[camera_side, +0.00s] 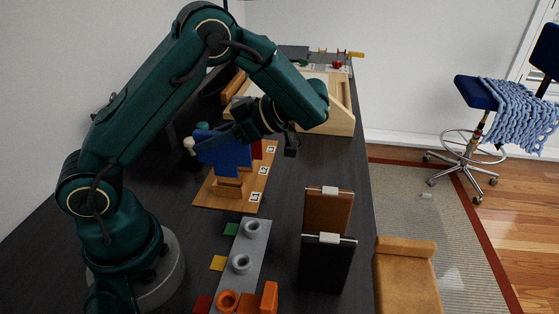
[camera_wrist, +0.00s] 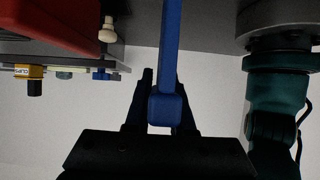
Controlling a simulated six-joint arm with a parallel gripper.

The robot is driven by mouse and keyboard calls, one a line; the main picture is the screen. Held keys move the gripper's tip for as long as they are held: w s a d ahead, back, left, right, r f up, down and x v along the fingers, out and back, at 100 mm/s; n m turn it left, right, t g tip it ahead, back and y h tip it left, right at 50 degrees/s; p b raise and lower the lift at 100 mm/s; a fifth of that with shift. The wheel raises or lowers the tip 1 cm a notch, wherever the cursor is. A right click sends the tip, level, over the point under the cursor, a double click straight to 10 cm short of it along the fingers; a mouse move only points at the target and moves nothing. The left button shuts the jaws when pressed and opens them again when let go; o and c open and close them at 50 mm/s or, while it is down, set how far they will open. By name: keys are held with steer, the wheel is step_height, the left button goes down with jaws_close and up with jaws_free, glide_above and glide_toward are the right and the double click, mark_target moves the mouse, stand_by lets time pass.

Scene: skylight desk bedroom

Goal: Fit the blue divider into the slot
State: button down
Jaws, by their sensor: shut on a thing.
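The blue divider (camera_side: 224,152) is a flat panel above a wooden block (camera_side: 229,186) on a wooden board with printed markers (camera_side: 205,197). I cannot tell whether its lower edge is inside a slot or just over it; the slot is hidden in these views. My gripper (camera_side: 238,132) is shut on the divider, coming from the right in the side view. In the wrist view the divider (camera_wrist: 171,45) appears edge-on, as a narrow blue strip, with its blue block-like grip between the dark fingers of my gripper (camera_wrist: 164,108).
A cream knob (camera_side: 189,145) stands just left of the divider. A grey rack with round holders (camera_side: 243,262) and two clipboards (camera_side: 327,240) occupy the front. A pale wooden tray (camera_side: 342,118) lies behind. Dark desk is bare between the board and clipboards.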

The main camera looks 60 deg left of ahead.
mark_target(214, 163)
steer(key=shift+f, duration=0.45)
steer(key=shift+f, duration=1.8)
stand_by(0.9)
steer(key=c, duration=0.7)
jaws_free()
steer(key=shift+v, duration=2.55)
